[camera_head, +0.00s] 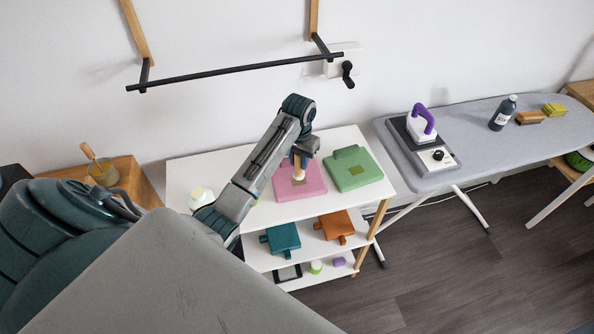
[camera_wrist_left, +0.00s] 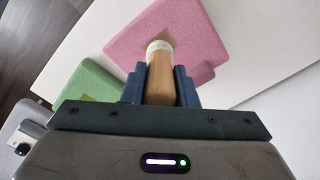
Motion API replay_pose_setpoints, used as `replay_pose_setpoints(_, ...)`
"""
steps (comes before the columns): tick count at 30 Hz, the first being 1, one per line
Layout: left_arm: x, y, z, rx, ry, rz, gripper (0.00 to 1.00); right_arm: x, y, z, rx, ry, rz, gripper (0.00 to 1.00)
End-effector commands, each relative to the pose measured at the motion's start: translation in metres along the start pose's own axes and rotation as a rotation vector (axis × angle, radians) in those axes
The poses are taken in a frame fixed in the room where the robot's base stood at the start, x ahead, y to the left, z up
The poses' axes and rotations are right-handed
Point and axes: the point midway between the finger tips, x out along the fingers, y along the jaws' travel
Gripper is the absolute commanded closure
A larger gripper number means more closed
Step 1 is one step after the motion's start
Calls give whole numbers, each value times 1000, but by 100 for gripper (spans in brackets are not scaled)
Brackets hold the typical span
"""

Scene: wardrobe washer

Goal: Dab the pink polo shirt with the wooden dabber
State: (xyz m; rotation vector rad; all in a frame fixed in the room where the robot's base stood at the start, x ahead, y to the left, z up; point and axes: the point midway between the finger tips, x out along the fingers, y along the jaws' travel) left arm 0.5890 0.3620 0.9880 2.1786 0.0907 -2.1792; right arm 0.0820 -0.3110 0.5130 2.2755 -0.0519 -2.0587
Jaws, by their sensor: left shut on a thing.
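The pink polo shirt (camera_head: 313,187) lies folded flat on the white shelf's top, left of a green folded shirt (camera_head: 358,176). My left gripper (camera_head: 299,160) is above the pink shirt, pointing down, and is shut on the wooden dabber (camera_head: 298,174). In the left wrist view the dabber's wooden handle (camera_wrist_left: 161,78) sits between the two dark fingers, and its pale head is over the pink shirt (camera_wrist_left: 185,25). A small brownish patch shows beside the head. I cannot tell whether the head touches the cloth. My right gripper is not in view.
The white shelf (camera_head: 240,160) holds a pale round item (camera_head: 200,197), with teal (camera_head: 281,238) and orange (camera_head: 336,226) folded clothes below. An ironing board (camera_head: 470,140) stands right with an iron (camera_head: 421,122) and a dark bottle (camera_head: 503,113). A black rail (camera_head: 235,71) hangs above.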

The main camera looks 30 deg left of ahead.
Motion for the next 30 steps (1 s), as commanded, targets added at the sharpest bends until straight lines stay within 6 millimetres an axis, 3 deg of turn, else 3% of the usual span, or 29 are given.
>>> replay_pose_setpoints(8,18,0,0,0,0,0,96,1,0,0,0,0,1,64)
replay_pose_setpoints(30,18,0,0,0,0,0,96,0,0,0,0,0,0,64)
